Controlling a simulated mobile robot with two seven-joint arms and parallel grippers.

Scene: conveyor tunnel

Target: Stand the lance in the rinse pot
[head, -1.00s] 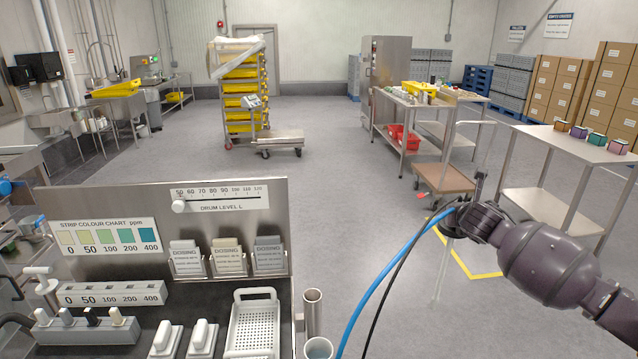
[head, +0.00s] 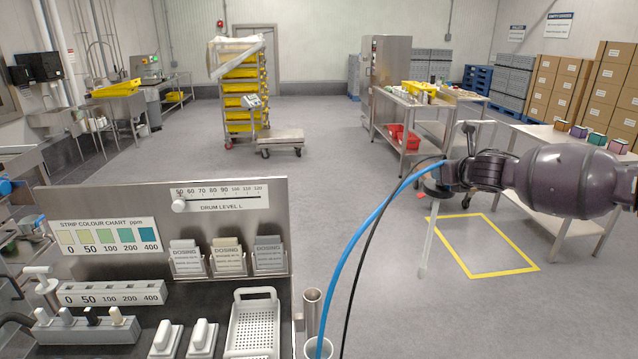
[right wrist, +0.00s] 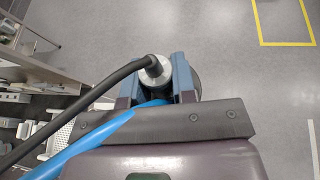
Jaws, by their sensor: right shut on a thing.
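My right gripper (head: 441,182) is shut on the top of the lance (head: 427,240). The lance is a long pale tube, slightly tilted, hanging above the floor to the right of the bench. In the right wrist view the lance's round grey head (right wrist: 155,68) sits between the fingers, with a black cable and a blue hose running off it. A round open-topped pot (head: 313,351), which looks like the rinse pot, stands at the bench's right edge, cut by the frame bottom and partly covered by the blue hose. The lance is apart from it. My left gripper is not in view.
An upright metal tube (head: 312,306) stands just behind the pot. A white perforated basket (head: 254,325) and a panel with dosing cards (head: 228,256) are to the left. Open floor lies right of the bench, with a yellow floor marking (head: 483,273).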

